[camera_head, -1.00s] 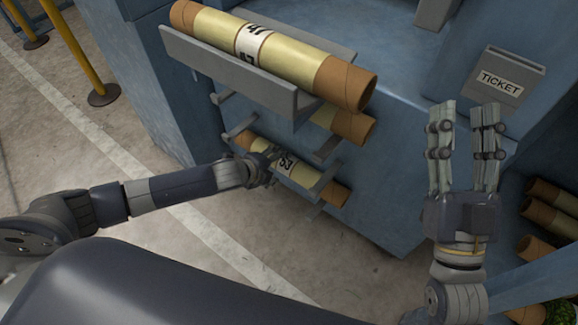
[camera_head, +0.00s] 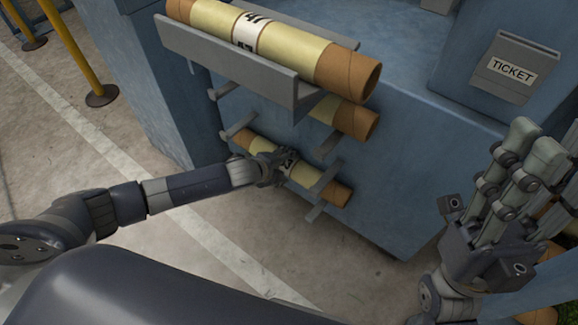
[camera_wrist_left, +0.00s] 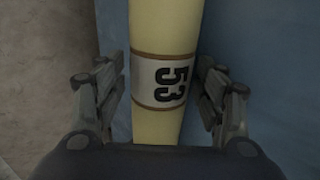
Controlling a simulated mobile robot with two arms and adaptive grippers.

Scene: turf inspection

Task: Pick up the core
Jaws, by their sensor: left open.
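The core labelled 53 (camera_head: 327,189) is a pale yellow tube with brown ends, lying on the lowest rack brackets of the blue cabinet. My left gripper (camera_head: 281,168) reaches it from the left at its white label. In the left wrist view the label "53" (camera_wrist_left: 166,82) sits between the two fingers of my left gripper (camera_wrist_left: 168,95), one on each side. The fingers are open, with a gap visible on both sides of the core. My right gripper (camera_head: 525,150) is empty at the right, fingers pointing up and apart, seen at an angle.
A large core (camera_head: 285,42) lies in a grey trough (camera_head: 230,62) above, with another core (camera_head: 355,120) below it. A ticket holder (camera_head: 514,70) is on the cabinet (camera_head: 400,170) at right. Yellow posts (camera_head: 75,45) stand at left. The floor below is clear.

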